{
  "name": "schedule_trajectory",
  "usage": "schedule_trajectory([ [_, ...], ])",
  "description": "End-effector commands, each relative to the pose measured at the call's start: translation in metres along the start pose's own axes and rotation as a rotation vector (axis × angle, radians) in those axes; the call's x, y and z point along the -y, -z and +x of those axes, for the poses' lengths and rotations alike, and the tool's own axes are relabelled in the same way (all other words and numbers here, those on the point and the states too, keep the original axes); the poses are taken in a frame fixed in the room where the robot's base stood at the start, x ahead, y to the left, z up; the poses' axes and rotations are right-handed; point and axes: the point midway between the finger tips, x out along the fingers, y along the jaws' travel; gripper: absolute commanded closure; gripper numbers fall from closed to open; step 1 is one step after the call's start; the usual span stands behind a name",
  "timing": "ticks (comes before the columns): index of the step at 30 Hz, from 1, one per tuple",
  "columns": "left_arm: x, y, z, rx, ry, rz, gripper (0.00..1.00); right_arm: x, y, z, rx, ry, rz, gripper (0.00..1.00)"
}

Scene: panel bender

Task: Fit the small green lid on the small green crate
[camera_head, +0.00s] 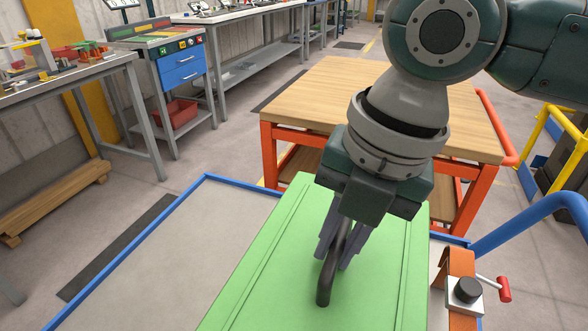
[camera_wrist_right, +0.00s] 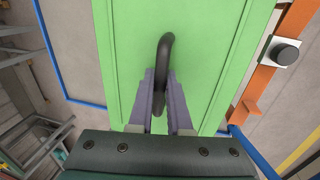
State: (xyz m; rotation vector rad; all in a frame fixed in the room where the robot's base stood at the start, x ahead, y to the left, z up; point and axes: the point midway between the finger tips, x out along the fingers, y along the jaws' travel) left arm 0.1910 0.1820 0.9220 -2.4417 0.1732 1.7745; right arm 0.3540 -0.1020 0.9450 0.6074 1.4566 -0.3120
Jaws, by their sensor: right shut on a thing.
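The green lid (camera_head: 265,275) is a long flat panel with grooves along its sides. It lies in front of me over the blue-edged grey surface and also fills the middle of the right wrist view (camera_wrist_right: 210,50). A dark bent handle (camera_head: 324,287) stands up from its middle. My right gripper (camera_head: 341,245) comes down from above with its two grey fingers either side of the handle, shut on it. The wrist view shows the fingers (camera_wrist_right: 162,95) around the handle too. No green crate can be made out; I cannot tell whether one is under the lid. My left gripper is not in view.
The blue-rimmed grey surface (camera_head: 170,262) is bare left of the lid. An orange clamp (camera_head: 460,263) with a black knob and red-ended lever is close on the right. A wood-topped orange cart (camera_head: 310,100) stands behind. Workbenches line the left.

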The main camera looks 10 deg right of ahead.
Motion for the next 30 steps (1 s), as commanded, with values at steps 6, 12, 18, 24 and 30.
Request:
schedule_trajectory([
  [6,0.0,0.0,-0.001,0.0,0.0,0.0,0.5,0.0,0.0,0.002,0.0,0.0,0.0,1.0],
  [12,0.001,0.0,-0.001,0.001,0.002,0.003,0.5,0.0,0.0,0.002,0.0,0.0,0.0,0.72],
  [18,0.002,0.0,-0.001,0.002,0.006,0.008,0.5,0.0,0.0,0.002,0.0,0.0,0.0,0.5],
  [24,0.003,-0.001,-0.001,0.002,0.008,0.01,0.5,0.001,0.0,0.002,0.0,0.001,0.0,0.49],
  [30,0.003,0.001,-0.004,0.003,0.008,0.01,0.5,0.0,0.0,-0.014,0.001,-0.002,0.0,0.49],
])
